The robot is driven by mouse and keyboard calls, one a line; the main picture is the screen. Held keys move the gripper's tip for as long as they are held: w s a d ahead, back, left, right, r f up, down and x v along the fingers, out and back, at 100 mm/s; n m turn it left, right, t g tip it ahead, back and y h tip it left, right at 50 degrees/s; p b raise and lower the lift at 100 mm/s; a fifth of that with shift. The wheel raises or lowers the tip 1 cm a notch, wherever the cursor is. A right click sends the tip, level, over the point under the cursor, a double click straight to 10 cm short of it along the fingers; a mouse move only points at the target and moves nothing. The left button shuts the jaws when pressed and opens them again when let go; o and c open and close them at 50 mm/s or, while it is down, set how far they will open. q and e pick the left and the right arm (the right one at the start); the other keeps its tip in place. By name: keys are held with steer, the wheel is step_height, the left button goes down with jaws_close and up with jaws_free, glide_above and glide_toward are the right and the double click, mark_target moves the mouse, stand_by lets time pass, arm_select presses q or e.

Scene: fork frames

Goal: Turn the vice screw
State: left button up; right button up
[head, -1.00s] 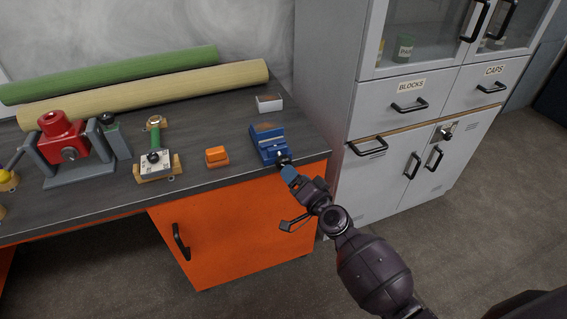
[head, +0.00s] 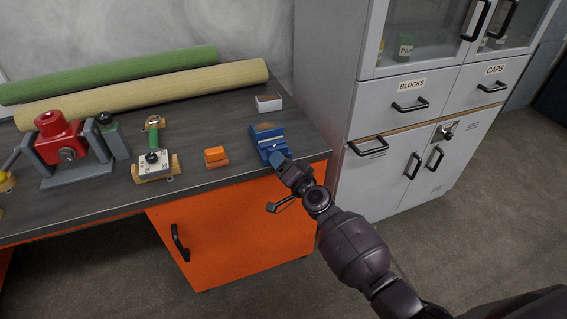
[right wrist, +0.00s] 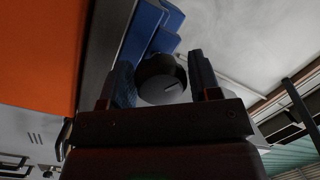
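The blue vice (head: 266,139) stands on the bench near its right front corner. Its screw ends in a round black knob (right wrist: 160,78) with a pale mark on its face, seen in the right wrist view; the gripper hides it in the head view. My right gripper (head: 281,162) is at the vice's front side. In the right wrist view my right gripper's fingers (right wrist: 163,80) stand apart on either side of the knob, very close to it. Firm contact cannot be made out. The vice body (right wrist: 148,30) lies beyond the knob. My left gripper is not in view.
On the bench (head: 218,177) are an orange block (head: 216,157), a small white box (head: 268,103), a toggle clamp (head: 154,163), a red part in a grey stand (head: 60,140) and two long rolls (head: 150,88). A grey cabinet (head: 340,100) stands close at the right.

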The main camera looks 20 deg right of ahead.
steer(key=c, duration=0.5)
steer(key=shift+f+m+b, duration=0.25)
steer(key=shift+m+b, duration=0.35)
steer(key=shift+m, duration=0.1)
steer(key=shift+c, duration=0.2)
steer(key=shift+r+m, duration=0.15)
steer(key=shift+m, duration=0.35)
steer(key=shift+r, duration=0.1)
steer(key=o, duration=0.9)
steer(key=v, duration=1)
steer(key=shift+s, duration=0.4)
